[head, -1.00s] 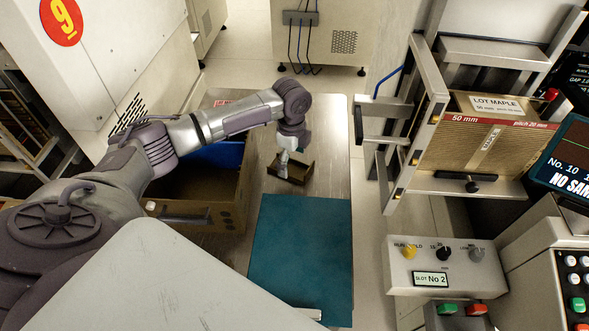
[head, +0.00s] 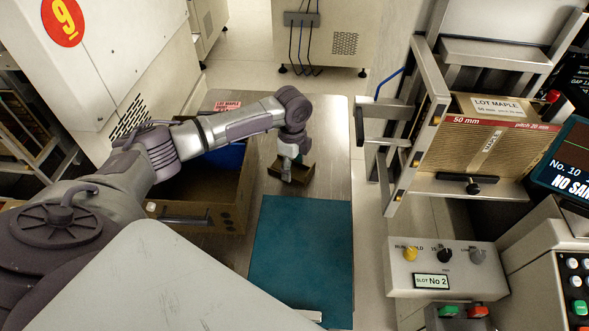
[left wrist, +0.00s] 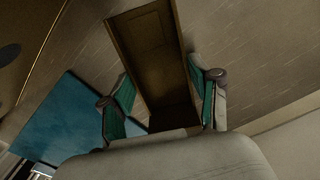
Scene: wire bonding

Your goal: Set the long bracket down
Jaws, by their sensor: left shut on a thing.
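The long bracket (head: 301,175) is a brown, channel-like piece with raised walls. In the head view it is low over or on the wooden table, just beyond the teal mat; I cannot tell whether it touches the table. My left gripper (head: 288,176) points down at it and is shut on it. In the left wrist view the bracket (left wrist: 150,45) runs away between the two teal-padded fingers (left wrist: 160,102), and its near end is partly hidden by the gripper body. My right gripper is not in view.
The teal mat (head: 300,255) lies on the near part of the table (head: 335,140). A brown open box (head: 228,215) with something blue inside stands to the left. A metal frame with a brown magazine (head: 480,145) and a control box (head: 440,262) are at the right.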

